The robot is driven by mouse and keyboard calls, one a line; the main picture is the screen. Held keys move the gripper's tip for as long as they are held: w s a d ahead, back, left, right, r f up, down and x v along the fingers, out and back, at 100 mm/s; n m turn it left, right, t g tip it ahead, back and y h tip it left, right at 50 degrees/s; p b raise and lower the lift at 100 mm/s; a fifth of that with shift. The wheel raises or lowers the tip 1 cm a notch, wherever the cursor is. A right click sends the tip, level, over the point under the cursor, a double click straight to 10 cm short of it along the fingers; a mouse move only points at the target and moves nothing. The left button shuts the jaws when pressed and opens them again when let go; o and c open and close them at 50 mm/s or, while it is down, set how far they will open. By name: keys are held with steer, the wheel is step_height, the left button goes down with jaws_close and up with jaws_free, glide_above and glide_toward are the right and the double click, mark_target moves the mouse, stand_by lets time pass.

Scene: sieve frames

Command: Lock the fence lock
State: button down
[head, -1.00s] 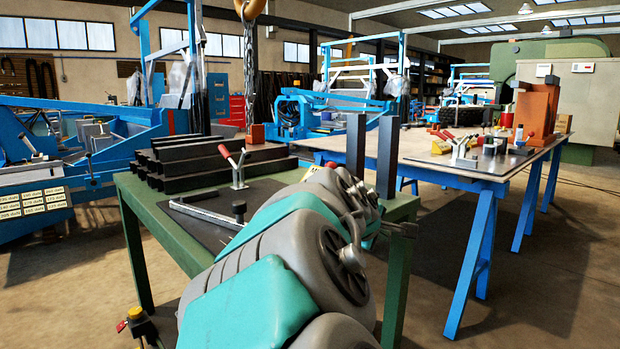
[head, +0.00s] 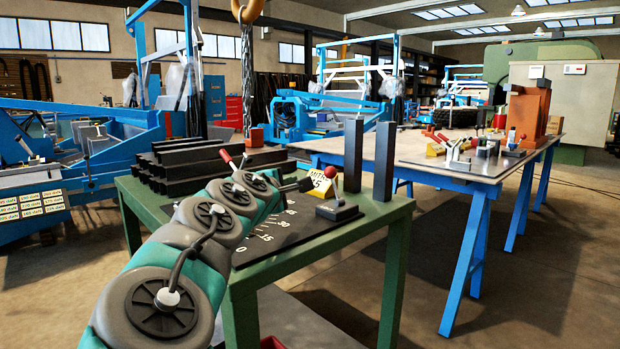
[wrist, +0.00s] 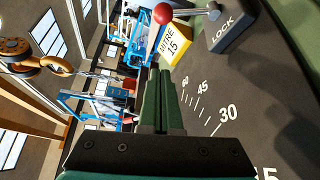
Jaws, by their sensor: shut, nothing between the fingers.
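The fence lock is a dark grey block (head: 337,211) on the right part of the green bench, with a lever topped by a red ball (head: 330,172). The lever stands up from the block, roughly upright. In the wrist view the block (wrist: 229,30) carries the word LOCK, and its red ball (wrist: 162,13) lies to the left along the rod. My gripper (head: 304,184) is just left of the lock in the head view, apart from it. Its green fingers (wrist: 159,75) are together and empty in the wrist view. The fence is not clearly seen behind my arm.
A yellow MITRE 15 card (head: 321,184) stands beside the lock. Two dark posts (head: 353,160) rise behind it. A red-handled clamp (head: 228,160) and stacked dark bars (head: 190,165) are to the left. The angle-marked plate (head: 285,232) has bare room in front.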

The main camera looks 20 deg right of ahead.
mark_target(334, 185)
steer(key=x, duration=1)
steer(key=shift+d+p, duration=0.1)
steer(key=shift+p, duration=0.3)
steer(key=shift+s+d+r, duration=0.15)
steer(key=shift+s+d, duration=0.15)
steer(key=shift+s, duration=0.3)
steer(key=shift+s+d+r, duration=0.15)
steer(key=shift+s+d, duration=0.15)
steer(key=shift+s, duration=0.3)
steer(key=shift+s+d+r, duration=0.15)
steer(key=shift+s+d, duration=0.2)
steer(key=shift+s, duration=0.2)
